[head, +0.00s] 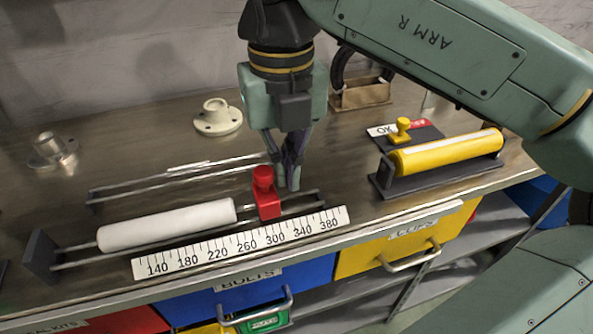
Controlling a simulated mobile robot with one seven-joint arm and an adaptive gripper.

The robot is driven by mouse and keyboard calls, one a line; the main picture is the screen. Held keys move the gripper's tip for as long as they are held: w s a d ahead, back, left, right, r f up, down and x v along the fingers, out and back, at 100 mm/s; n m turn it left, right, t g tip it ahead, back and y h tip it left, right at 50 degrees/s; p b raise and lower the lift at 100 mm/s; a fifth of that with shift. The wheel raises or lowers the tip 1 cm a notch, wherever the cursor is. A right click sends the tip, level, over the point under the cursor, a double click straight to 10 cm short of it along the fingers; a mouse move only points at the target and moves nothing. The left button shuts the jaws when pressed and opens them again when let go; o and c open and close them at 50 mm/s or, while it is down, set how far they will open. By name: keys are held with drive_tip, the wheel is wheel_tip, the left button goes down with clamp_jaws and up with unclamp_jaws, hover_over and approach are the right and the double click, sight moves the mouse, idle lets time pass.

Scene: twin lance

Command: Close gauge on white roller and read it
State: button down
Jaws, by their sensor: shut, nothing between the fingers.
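The white roller (167,226) lies on a dark rail stand at the left of the bench. The gauge has a red slider (266,194) on its rails and a white scale (240,243) marked 140 to 380 along the front. The slider stands to the right of the roller's white end, over about 280 to 300; the thin roller shaft lies between them. I cannot tell whether it touches the shaft. My gripper (292,184) points down just right of and behind the slider. Its fingers are together and hold nothing.
A yellow roller (448,152) sits in a dark stand at the right, with a yellow knob (402,130) and a sign behind it. A white flange (217,118) and a metal flange (52,151) stand at the back left. Bins are below the bench edge.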

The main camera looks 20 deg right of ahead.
sight(259, 171)
drive_tip(key=shift+a, duration=1.7)
drive_tip(key=shift+s+a, duration=0.1)
drive_tip(key=shift+a, duration=1.35)
drive_tip(key=shift+a+b, duration=0.3)
drive_tip(key=shift+a, duration=1.2)
